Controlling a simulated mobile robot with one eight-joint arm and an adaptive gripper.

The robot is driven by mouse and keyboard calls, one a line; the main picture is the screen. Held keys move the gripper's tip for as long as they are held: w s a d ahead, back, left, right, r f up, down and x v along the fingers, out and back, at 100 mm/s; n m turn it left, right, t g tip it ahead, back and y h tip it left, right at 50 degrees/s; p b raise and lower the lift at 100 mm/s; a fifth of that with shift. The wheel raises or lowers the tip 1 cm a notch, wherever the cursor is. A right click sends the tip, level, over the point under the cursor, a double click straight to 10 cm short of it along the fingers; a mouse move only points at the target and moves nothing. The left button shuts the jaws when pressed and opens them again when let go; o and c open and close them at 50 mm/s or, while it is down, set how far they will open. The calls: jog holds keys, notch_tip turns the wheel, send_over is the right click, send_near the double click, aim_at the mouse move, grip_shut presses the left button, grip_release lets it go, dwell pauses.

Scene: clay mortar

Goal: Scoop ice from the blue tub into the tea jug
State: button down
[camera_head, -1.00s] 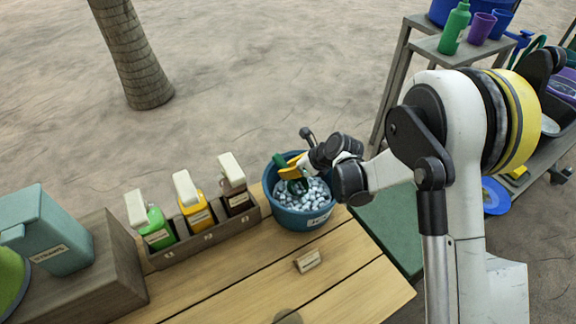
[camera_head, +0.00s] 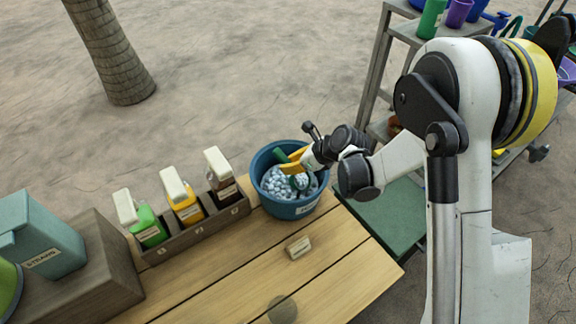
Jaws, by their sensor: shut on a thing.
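The blue tub (camera_head: 288,207) stands at the far end of the wooden table and holds pale ice (camera_head: 276,184). My gripper (camera_head: 293,161) is over the tub, its yellow fingers shut on a green scoop (camera_head: 300,182). The scoop's bowl is at the ice and looks loaded with some pieces; whether it still touches the ice below I cannot tell. No thing in view can be surely told as the tea jug.
A rack (camera_head: 197,224) with green, yellow and dark bottles stands left of the tub. A teal straws box (camera_head: 42,240) sits on a wooden block at the left. A small label (camera_head: 299,247) lies on the table (camera_head: 240,275). Shelves with cups stand at the upper right.

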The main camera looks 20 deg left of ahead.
notch_tip(320, 180, up, 7)
jog(key=p, duration=0.3)
jog(key=shift+f, duration=0.2)
jog(key=a+r+h+p, duration=0.1)
jog(key=a+r+g+h+p, duration=0.1)
jog(key=r+h+p, duration=0.1)
jog(key=w+a+r+h+p, duration=0.1)
jog(key=h+p, duration=0.1)
jog(key=shift+a+r+g, duration=0.15)
jog(key=shift+a+g, duration=0.15)
jog(key=shift+w+a+r+h+p, duration=0.15)
jog(key=shift+a+r+h+p, duration=0.25)
jog(key=shift+h, duration=0.3)
jog(key=shift+g, duration=0.3)
